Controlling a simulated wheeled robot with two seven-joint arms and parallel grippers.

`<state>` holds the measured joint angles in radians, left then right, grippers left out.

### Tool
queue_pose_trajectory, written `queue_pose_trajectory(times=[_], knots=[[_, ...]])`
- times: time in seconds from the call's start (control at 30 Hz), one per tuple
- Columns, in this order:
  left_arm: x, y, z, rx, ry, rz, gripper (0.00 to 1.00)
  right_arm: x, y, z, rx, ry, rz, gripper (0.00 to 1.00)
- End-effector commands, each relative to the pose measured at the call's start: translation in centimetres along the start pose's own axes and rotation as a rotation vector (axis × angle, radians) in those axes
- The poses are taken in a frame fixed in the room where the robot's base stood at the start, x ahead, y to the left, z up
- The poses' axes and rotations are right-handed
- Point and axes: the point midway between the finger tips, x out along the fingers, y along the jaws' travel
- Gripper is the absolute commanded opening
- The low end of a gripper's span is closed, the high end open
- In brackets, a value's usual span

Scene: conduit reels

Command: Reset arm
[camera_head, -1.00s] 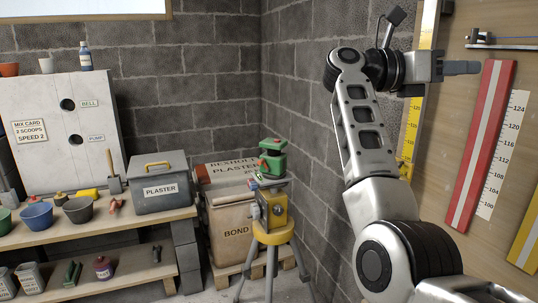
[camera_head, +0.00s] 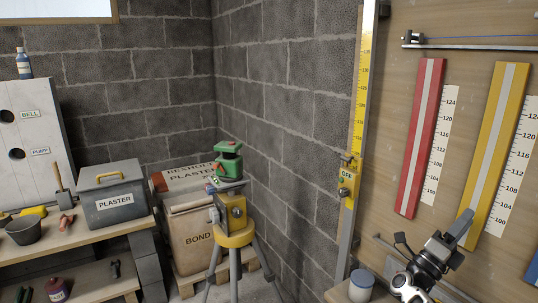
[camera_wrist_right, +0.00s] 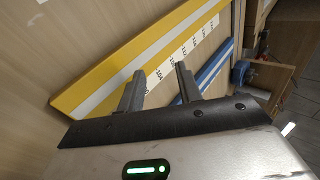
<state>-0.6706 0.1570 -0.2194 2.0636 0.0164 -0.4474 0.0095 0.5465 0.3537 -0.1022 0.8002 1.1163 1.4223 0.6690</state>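My right gripper (camera_head: 462,228) is at the lower right of the head view, in front of the wooden board and below the yellow strip (camera_head: 498,125). In the right wrist view its two fingers (camera_wrist_right: 157,82) stand apart with nothing between them, and the yellow strip and a white number scale (camera_wrist_right: 185,52) show beyond. My left gripper is not in the head view.
A red strip (camera_head: 420,140) hangs on the board left of the yellow one. A yellow measuring staff (camera_head: 361,95) stands near the corner. A tripod with a green instrument (camera_head: 228,160) stands on the floor, by bags. A bench with a plaster box (camera_head: 110,195) is at left.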

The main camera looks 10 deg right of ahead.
Motion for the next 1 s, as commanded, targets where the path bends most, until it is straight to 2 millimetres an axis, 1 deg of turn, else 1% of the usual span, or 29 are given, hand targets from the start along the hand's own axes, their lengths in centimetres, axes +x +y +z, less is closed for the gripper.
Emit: queue_pose_trajectory(times=[0.03, 0.17, 0.2, 0.27, 0.3, 0.37, 0.4, 0.5, 0.6, 0.7, 0.8, 1.0], knots=[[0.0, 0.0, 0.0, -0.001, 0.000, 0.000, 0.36, -0.1, 0.2, 1.6, -0.029, -0.077, 0.012, 0.35], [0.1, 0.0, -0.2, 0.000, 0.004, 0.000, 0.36, -0.9, 1.0, 5.9, -0.140, -0.313, 0.034, 0.35], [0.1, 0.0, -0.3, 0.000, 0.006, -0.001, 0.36, -1.5, 1.3, 7.3, -0.184, -0.394, 0.039, 0.35], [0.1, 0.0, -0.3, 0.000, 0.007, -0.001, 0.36, -2.6, 2.0, 9.5, -0.262, -0.529, 0.043, 0.35], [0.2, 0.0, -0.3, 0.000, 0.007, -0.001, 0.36, -3.6, 2.5, 11.0, -0.326, -0.629, 0.044, 0.35], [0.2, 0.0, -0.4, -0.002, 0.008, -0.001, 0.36, -5.6, 3.7, 13.1, -0.439, -0.792, 0.042, 0.35], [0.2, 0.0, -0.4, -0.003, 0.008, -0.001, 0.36, -7.2, 4.7, 14.2, -0.527, -0.909, 0.038, 0.35], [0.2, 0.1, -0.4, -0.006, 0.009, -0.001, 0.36, -11.2, 7.4, 15.8, -0.757, -1.180, 0.021, 0.35], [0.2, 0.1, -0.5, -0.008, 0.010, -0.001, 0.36, -14.3, 9.8, 15.7, -0.953, -1.384, 0.006, 0.35], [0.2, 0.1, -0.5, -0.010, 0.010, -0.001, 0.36, -16.5, 11.8, 14.7, -1.120, -1.541, -0.005, 0.35], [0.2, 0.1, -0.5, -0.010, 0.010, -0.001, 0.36, -18.1, 13.6, 13.3, -1.271, -1.671, -0.012, 0.35], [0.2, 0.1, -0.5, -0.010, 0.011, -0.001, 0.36, -20.0, 16.3, 9.8, -1.546, -1.886, -0.011, 0.35]])
